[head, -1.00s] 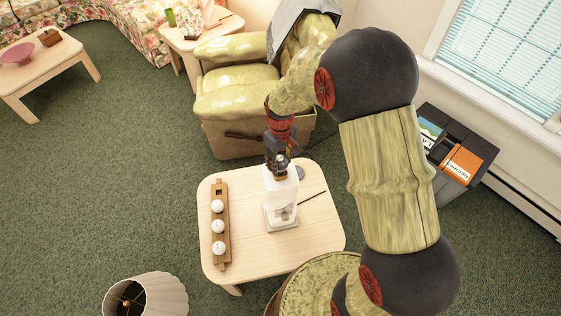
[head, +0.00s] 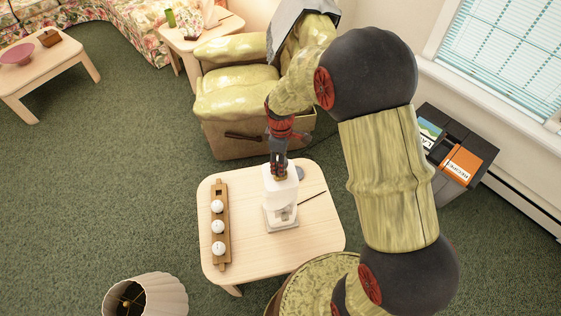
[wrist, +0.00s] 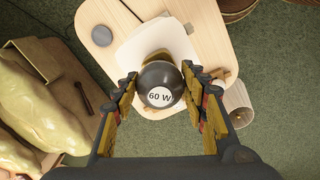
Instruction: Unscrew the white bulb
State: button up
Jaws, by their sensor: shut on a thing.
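A white lamp (head: 281,213) with a square base and a blocky upright body stands on the pale wooden table. My gripper (head: 279,174) points down at the top of this lamp. In the wrist view, a dark round bulb (wrist: 157,76) with a white "60 W" label sits between the two fingers of my gripper (wrist: 161,90), which are shut on its sides. The bulb looks dark grey, not white. A brassy part shows just beyond it, over the white lamp body (wrist: 137,52). In the head view my gripper hides the bulb.
A wooden rack (head: 220,190) holds several white balls or globes on the left of the table (head: 247,252). A yellow-green armchair (head: 228,95) stands behind. A lampshade (head: 147,295) is at the lower left.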

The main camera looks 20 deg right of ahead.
dwell(0.3)
jog(key=shift+r+p, duration=2)
jog(key=shift+r, duration=1)
